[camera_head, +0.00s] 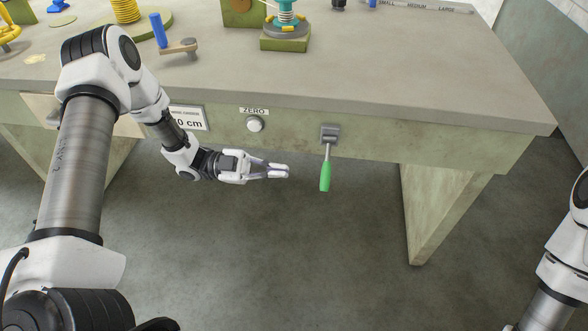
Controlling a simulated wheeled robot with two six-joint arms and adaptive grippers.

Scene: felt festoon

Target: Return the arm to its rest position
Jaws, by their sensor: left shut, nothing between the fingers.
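My left arm comes in from the left and reaches in front of the workbench's front edge. My left gripper (286,171) is shut and empty, pointing right, below the bench top. It is a little left of a lever with a green handle (325,178), which hangs down from a grey bracket (329,133) on the bench front. Gripper and handle look apart. Part of my right arm (566,255) shows at the right edge; its gripper is out of view.
A round knob (254,124) under a "ZERO" label and a display reading "0 cm" (190,118) sit on the bench front (385,150). On top stand a blue-handled crank (160,32), a yellow coil (125,10) and a green-based device (285,38). The bench top's right part is clear.

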